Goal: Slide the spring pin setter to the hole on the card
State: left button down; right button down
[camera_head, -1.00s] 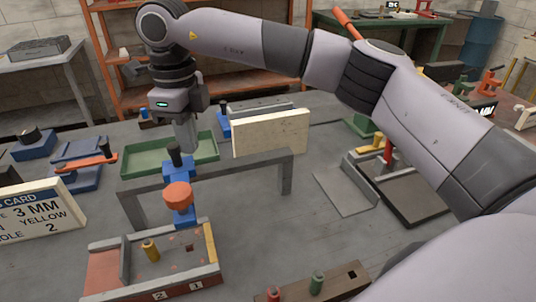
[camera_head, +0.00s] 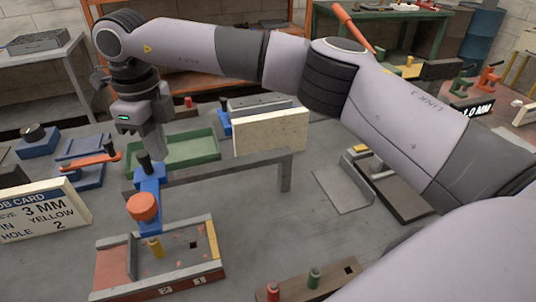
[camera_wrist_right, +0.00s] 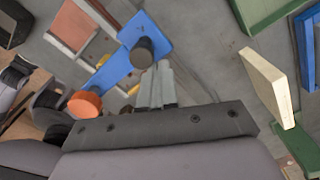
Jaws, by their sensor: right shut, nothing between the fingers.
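The spring pin setter (camera_head: 150,183) is a blue slide with a black upright knob (camera_head: 144,160) and an orange round head (camera_head: 143,207). It sits on the grey rail (camera_head: 230,168), near its left end. My right gripper (camera_head: 160,155) is shut and empty, with its fingertips just right of the black knob. In the wrist view, the closed fingers (camera_wrist_right: 157,88) are beside the knob (camera_wrist_right: 143,52); I cannot tell if they touch. The job card (camera_head: 40,212) reads 3 MM, yellow, hole 2.
A green tray (camera_head: 205,150) and a cream board (camera_head: 270,132) stand behind the rail. A brown block (camera_head: 300,285) with red and green pins lies at the front. An orange-handled blue tool (camera_head: 85,165) is at left. Bare bench lies right of the tray.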

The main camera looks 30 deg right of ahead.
jog(key=shift+w+a, duration=0.1)
jog(key=shift+a, duration=0.3)
jog(key=shift+s+d, duration=0.2)
jog(key=shift+d, duration=0.55)
notch_tip(320, 180, up, 7)
jog(key=p, duration=0.1)
dwell(0.4)
dwell(0.4)
